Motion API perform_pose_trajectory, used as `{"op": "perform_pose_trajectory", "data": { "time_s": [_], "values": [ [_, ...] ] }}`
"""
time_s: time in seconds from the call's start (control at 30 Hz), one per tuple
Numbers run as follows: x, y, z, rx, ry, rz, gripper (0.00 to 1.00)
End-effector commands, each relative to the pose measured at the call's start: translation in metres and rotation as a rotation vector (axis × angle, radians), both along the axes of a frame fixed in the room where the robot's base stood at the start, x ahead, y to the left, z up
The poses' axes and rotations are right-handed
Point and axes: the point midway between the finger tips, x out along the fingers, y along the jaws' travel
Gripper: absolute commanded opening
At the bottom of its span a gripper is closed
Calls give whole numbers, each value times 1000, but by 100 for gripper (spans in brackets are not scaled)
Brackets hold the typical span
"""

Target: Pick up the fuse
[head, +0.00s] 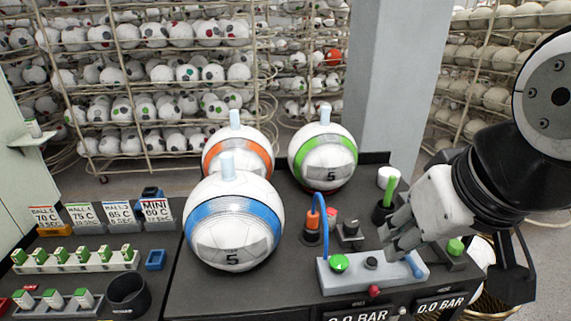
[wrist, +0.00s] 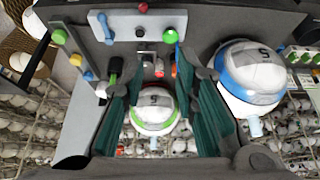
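No part is plainly marked as the fuse, and I cannot tell which one it is. A green stick (head: 390,190) stands upright in a black holder on the press bench, just behind my gripper (head: 396,238). Small white blocks with green tops sit in two racks (head: 75,268) at the left. My gripper hangs over the grey control box (head: 340,280), at its right half. In the wrist view my gripper (wrist: 166,75) has its teal-padded fingers well apart, with nothing held between them. The green-banded ball (wrist: 154,112) shows beyond the gap.
The blue-banded ball (head: 232,225) and orange-banded ball (head: 238,150) stand left of the control box. An orange plug (head: 312,222) with a blue cable rises behind the box. A black cup (head: 127,295) stands at front left. A grey pillar (head: 395,80) rises behind the bench.

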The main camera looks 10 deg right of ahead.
Motion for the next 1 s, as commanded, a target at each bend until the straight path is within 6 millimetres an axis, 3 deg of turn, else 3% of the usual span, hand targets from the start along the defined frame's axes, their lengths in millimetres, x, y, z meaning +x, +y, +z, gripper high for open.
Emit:
{"op": "perform_pose_trajectory", "data": {
  "time_s": [0.17, 0.47, 1.0],
  "values": [
    [24, -1, 5, -65, 39, 53, 27],
    [98, -6, -4, -179, 146, 262, 27],
    [220, -27, -78, -101, 176, 666, 27]
  ]
}}
